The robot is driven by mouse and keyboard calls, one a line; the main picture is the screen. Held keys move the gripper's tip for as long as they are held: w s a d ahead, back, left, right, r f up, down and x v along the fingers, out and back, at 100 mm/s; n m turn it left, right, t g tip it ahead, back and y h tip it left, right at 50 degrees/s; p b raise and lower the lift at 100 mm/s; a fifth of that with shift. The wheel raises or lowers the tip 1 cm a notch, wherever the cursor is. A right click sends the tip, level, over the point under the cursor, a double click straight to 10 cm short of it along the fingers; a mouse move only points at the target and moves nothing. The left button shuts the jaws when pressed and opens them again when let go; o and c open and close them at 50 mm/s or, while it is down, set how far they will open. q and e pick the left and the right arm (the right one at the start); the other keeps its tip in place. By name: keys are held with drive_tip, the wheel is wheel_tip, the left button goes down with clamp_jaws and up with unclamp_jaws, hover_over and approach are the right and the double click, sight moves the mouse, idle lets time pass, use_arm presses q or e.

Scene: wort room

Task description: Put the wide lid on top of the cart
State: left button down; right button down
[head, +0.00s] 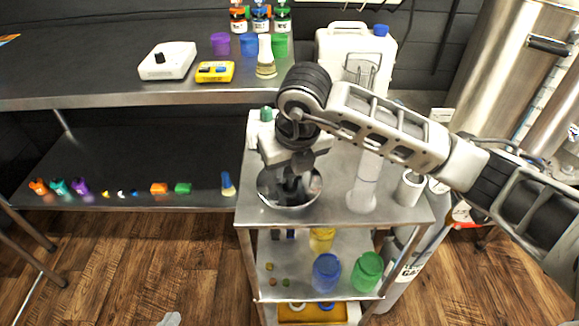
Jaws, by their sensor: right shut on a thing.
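The wide lid (270,196) is a round, shiny metal disc at the left part of the top of the steel cart (333,212). My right gripper (291,188) points down over its middle and is shut on it. The fingers hide the lid's centre, and I cannot tell whether its underside rests fully on the cart top. A small grey tip at the bottom edge looks like my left gripper (170,319); its fingers cannot be made out.
A white cylinder (362,190) and white cup (409,188) stand right on the cart top. Yellow, blue and green jars (367,271) stand on its lower shelf.

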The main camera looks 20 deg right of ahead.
sight(296, 192)
drive_tip(key=shift+f, duration=0.1)
drive_tip(key=shift+f, duration=0.15)
drive_tip(key=c, duration=1.1)
unclamp_jaws()
drive_tip(key=shift+r, duration=0.3)
drive_tip(key=v, duration=1.1)
drive_tip(key=shift+r, duration=0.35)
drive_tip(key=shift+s, duration=0.2)
